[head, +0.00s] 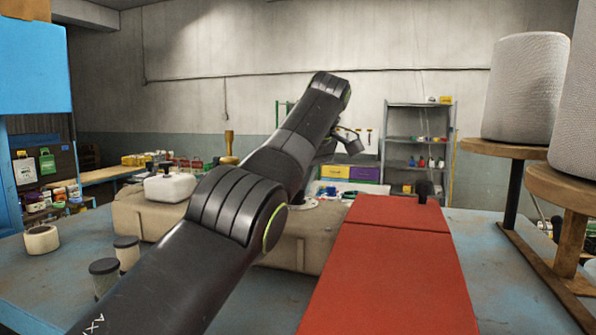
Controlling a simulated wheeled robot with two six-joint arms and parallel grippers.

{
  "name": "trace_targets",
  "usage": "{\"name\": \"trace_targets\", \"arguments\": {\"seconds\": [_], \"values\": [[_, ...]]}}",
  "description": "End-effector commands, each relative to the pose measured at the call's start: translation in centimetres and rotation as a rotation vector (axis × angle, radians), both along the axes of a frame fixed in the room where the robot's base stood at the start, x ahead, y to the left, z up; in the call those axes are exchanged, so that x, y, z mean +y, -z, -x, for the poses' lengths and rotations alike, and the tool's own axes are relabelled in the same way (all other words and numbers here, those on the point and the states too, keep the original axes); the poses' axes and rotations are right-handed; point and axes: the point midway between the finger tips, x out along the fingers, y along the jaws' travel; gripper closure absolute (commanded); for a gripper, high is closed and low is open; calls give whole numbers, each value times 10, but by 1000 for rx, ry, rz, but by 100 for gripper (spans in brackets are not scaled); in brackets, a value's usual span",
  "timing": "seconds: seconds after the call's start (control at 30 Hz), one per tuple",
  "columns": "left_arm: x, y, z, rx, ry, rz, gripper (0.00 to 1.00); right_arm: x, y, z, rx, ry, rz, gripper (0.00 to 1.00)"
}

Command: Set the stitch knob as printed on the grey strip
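A dark arm of mine enters from the lower left and crosses the middle of the head view, its wrist end bent down at the top. Its gripper fingers are hidden behind the forearm. A beige machine body (301,246) lies behind and below the arm, partly covered by it. A pale round disc (303,203) shows on its top beside the forearm; I cannot tell whether it is the stitch knob's dial. No grey strip or its print can be made out. My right gripper is not in view.
A red cloth-like panel (392,275) lies right of the machine, with a small dark knob-like thing (423,190) at its far end. Large thread cones (525,88) on wooden stands rise at right. Small dark-topped jars (104,277) and a pale roll (41,240) stand at left.

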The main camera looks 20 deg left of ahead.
Motion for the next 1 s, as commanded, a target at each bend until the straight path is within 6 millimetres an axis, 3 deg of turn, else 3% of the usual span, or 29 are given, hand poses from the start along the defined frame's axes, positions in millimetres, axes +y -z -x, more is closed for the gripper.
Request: {"name": "trace_targets", "arguments": {"seconds": [0.2,0.77,0.8,0.93,1.0], "values": [[0,-3,-1,-2,-74,0,91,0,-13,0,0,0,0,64],[0,-1,-1,-4,-100,0,91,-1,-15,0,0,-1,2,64],[0,-1,-1,-4,-100,0,64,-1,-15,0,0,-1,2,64],[0,0,-1,-3,-101,0,47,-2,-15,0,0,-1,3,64],[0,0,-1,-3,-100,0,46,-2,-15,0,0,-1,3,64]]}}
